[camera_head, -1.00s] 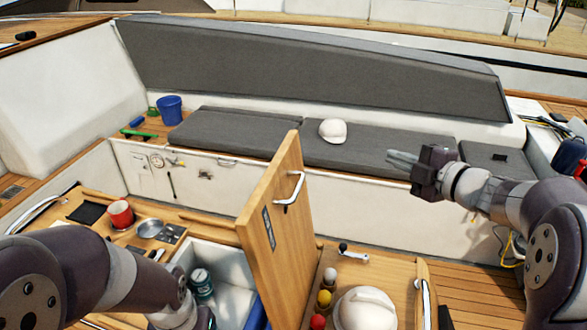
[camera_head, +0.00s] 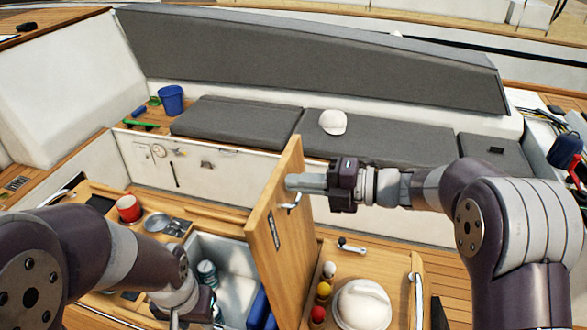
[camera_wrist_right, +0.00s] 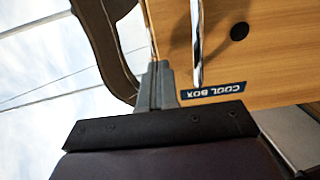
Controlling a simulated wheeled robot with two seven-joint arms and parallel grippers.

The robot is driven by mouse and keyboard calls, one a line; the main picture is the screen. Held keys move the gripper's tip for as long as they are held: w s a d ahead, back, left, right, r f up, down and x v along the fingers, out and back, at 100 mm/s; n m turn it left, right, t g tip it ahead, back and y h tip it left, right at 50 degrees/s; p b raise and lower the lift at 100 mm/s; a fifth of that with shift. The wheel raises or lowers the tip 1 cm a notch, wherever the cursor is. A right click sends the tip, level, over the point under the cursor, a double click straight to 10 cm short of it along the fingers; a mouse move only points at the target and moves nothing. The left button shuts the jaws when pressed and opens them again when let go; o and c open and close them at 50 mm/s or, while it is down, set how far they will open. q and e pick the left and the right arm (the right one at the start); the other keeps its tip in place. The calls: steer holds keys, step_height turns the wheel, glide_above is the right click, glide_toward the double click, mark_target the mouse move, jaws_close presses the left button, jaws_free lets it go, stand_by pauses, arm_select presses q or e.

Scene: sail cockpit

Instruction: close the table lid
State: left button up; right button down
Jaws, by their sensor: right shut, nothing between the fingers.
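The wooden table lid (camera_head: 280,255) stands open, roughly upright, beside the white-lined cool box (camera_head: 232,272). Its metal handle (camera_head: 292,203) is on the side facing right. My right gripper (camera_head: 293,183) is shut and empty, its fingertips at the lid's upper part just above the handle; I cannot tell whether they touch. In the right wrist view the fingers (camera_wrist_right: 160,85) are together, beside the handle (camera_wrist_right: 197,45) and the "COOL BOX" label (camera_wrist_right: 213,90) on the lid (camera_wrist_right: 275,50). My left gripper (camera_head: 196,308) is low by the cool box's near side, its fingers mostly hidden.
A can (camera_head: 207,272) stands in the cool box. A red mug (camera_head: 129,208) and a metal pan (camera_head: 156,223) are on the left of the table.

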steer(key=shift+w+a+f, duration=0.15)
steer(key=shift+w+a, duration=0.15)
steer(key=shift+a, duration=0.35)
arm_select(q)
steer(key=shift+r, duration=0.5)
arm_select(e)
steer(key=shift+a, duration=0.1)
